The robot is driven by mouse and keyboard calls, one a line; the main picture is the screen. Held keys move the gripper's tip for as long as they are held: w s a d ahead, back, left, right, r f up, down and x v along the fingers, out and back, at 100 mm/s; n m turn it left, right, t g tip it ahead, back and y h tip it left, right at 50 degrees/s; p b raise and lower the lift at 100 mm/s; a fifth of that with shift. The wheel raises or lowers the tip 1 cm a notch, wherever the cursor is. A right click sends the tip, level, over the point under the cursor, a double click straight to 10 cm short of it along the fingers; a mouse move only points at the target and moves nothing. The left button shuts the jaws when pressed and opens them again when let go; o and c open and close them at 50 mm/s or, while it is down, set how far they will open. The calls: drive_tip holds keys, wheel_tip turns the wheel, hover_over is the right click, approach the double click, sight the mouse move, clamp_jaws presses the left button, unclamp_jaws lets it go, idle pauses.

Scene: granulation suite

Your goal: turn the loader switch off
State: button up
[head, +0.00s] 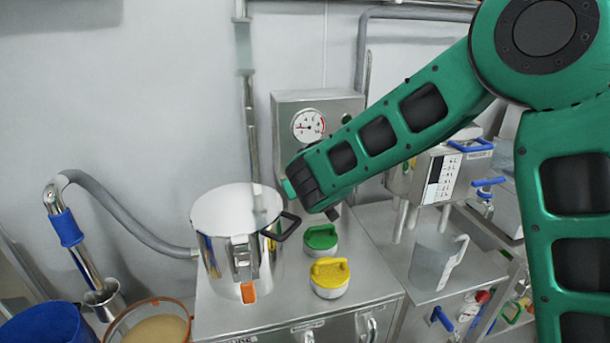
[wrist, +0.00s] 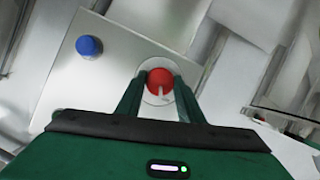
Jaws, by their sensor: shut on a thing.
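A round red knob (wrist: 160,81) with a pale pointer mark sits on a light round plate on a grey metal panel (wrist: 112,55) in the wrist view. I take it to be the loader switch; no label on it is readable. My gripper (wrist: 160,92) has its two green fingers on either side of the red knob and is shut on it. The pointer mark runs toward the lower side of the knob in the wrist view. In the head view my arm hides the knob and the fingers.
A blue knob (wrist: 89,47) is on the same panel. In the head view, a steel pot (head: 215,225), a green-lidded jar (head: 320,240) and a yellow-lidded jar (head: 329,276) stand on the steel cabinet. A gauge (head: 308,125) is behind. A clear jug (head: 437,262) stands right.

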drive_tip(key=shift+d+f+n+h, duration=0.1)
drive_tip(key=shift+f+n+h, duration=0.15)
drive_tip(key=shift+n+h, duration=0.35)
drive_tip(key=shift+d, duration=0.1)
drive_tip(key=o, duration=1.1)
drive_tip(key=shift+c, duration=0.2)
drive_tip(key=shift+r, duration=0.15)
drive_tip(key=v, duration=1)
drive_tip(key=shift+s, duration=0.35)
